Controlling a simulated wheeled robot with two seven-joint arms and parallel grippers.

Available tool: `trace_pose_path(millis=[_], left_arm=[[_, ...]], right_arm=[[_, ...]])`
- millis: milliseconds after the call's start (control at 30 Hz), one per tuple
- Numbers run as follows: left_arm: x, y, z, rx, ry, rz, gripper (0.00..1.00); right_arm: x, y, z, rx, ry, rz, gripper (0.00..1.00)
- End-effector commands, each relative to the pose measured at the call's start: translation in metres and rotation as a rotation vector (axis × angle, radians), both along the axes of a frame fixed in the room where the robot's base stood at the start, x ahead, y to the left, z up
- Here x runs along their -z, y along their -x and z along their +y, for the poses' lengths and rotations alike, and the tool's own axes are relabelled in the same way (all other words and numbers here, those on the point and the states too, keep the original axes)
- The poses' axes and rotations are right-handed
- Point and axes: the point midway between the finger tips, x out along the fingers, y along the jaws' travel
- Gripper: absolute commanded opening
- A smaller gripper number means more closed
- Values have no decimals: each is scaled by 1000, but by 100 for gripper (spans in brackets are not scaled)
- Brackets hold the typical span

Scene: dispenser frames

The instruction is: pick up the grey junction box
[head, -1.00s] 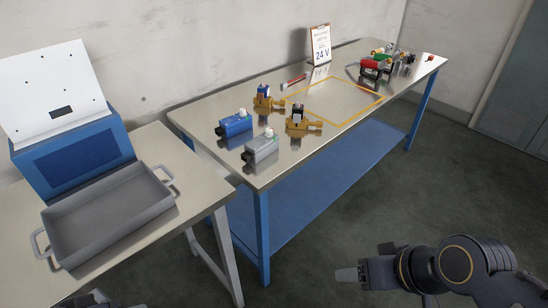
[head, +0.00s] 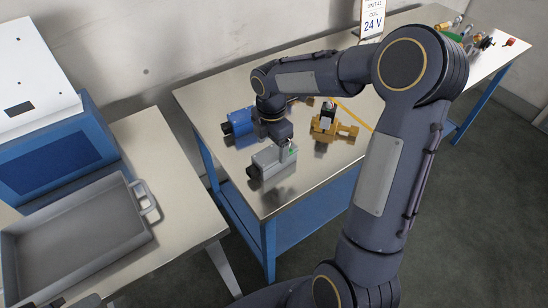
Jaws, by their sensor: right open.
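The grey junction box (head: 268,168) lies near the front left corner of the steel-topped table, its dark end facing left. My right gripper (head: 285,150) points down over it and is open. Its fingertips are at the top right part of the box and hide some of it; I cannot tell whether they touch it. A small part of my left gripper (head: 88,300) shows at the bottom left edge, too cut off to read its jaws.
A blue box (head: 238,122) lies just behind, partly hidden by my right wrist. A yellow-brown fitting (head: 330,128) stands to the right. A grey tray (head: 140,237) sits on the left table. My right arm hides much of the steel-topped table (head: 290,200).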

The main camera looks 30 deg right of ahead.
Motion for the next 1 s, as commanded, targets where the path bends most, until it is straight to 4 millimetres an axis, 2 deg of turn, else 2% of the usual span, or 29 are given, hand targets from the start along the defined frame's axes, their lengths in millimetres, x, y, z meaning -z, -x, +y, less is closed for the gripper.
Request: trace_pose_path(millis=[333,433,667,1000], left_arm=[[-6,0,0,0,0,0,36],[-6,0,0,0,0,0,36],[-6,0,0,0,0,0,36],[-6,0,0,0,0,0,36]], right_arm=[[47,2,-6,1,0,3,75],[53,1,-6,3,-1,1,75],[53,1,-6,3,0,-1,74],[53,1,-6,3,0,-1,30]])
